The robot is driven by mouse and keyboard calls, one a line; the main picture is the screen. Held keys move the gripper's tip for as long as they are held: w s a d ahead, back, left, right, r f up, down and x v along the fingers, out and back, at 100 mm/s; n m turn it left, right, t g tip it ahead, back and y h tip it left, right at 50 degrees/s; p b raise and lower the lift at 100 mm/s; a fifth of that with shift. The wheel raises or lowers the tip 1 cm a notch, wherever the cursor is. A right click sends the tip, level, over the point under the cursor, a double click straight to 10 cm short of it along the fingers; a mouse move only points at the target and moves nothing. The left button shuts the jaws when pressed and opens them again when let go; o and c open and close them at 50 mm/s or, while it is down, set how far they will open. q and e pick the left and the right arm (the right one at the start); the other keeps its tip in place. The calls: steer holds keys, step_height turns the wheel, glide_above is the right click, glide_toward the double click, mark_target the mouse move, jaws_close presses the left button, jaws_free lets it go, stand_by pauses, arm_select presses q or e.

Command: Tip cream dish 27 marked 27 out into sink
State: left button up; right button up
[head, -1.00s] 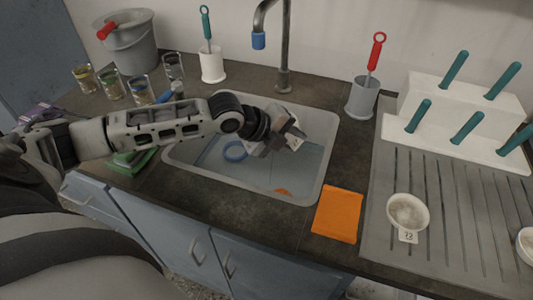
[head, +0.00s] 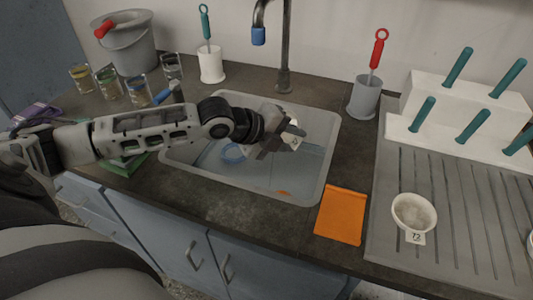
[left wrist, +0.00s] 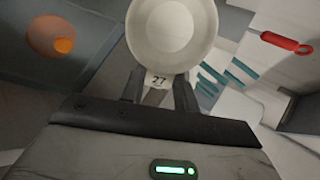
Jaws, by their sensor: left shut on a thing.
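Cream dish 27 (left wrist: 172,30) is in my left gripper (left wrist: 158,88), whose two fingers close at the dish's rim beside its tag marked 27 (left wrist: 157,81). The dish's inside looks plain and pale in the left wrist view; I cannot tell whether anything is left in it. In the head view the left gripper (head: 292,137) is above the sink (head: 312,178), and it mostly hides the dish there. The sink holds bluish water, with a blue ring (head: 232,152) and an orange thing (head: 283,193) in it. My right gripper is not in view.
Another cream dish (head: 414,212), tagged 72, stands on the ridged drainboard (head: 455,205) at right. An orange cloth (head: 341,215) lies by the sink. The tap (head: 285,50) rises behind it. A red-handled brush in a grey holder (head: 364,98) stands right of the sink; glass beakers (head: 137,90) stand left.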

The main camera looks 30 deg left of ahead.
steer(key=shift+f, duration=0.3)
arm_select(q)
steer(key=shift+s+a+t+h+b, duration=0.15)
steer(key=shift+t+h+b, duration=0.15)
steer(key=shift+t+b, duration=0.3)
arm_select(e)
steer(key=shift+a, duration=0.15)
arm_select(q)
steer(key=shift+s+r+t+b, duration=0.1)
steer(key=shift+t+b, duration=0.2)
steer(key=shift+b, duration=0.25)
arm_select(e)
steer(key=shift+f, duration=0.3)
